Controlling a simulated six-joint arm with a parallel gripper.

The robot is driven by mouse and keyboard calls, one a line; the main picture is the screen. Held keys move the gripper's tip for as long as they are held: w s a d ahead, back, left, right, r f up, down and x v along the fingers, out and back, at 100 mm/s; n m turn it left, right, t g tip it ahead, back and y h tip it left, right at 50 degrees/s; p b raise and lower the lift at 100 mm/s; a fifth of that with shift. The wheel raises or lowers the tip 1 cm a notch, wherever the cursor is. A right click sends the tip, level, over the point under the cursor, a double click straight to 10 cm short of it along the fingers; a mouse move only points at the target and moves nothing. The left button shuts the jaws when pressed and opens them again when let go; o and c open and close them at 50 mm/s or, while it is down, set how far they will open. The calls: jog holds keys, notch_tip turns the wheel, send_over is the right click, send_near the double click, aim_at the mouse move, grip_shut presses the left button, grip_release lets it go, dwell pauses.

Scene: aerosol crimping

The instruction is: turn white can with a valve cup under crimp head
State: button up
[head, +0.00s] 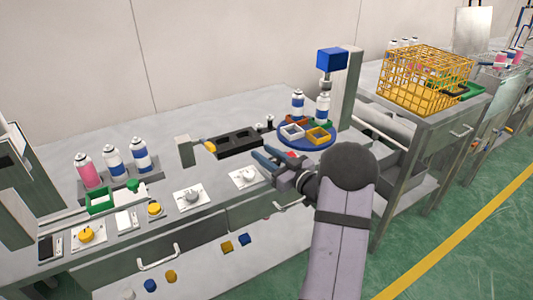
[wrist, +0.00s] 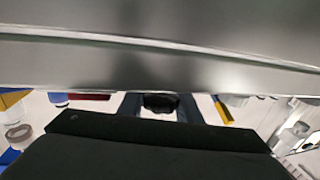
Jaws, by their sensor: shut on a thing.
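The crimp head (head: 331,60) is a blue block on a grey column. A white and blue can (head: 323,108) stands upright below it on the blue round turntable (head: 290,143); I cannot tell whether it is centred. A second white and blue can (head: 298,104) stands on the turntable to its left. Valve cups are too small to make out. My gripper (head: 264,157) is at the turntable's front left edge. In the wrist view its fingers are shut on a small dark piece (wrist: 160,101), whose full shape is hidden.
The turntable has coloured square nests, a white one (head: 291,132) and a yellow one (head: 318,136) in front. A black tray (head: 236,143) lies left of my gripper. Dial plates (head: 192,196) line the bench front. A yellow wire basket (head: 425,80) stands right.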

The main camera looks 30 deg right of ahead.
aim_at(279, 163)
jog(key=o, duration=0.8)
jog(key=shift+c, duration=0.2)
jog(key=shift+s+d, duration=0.25)
jog(key=shift+s, duration=0.95)
jog(key=shift+s+d, duration=0.2)
jog(key=shift+s, duration=1)
jog(key=shift+s+d, duration=0.25)
jog(key=shift+s, duration=0.95)
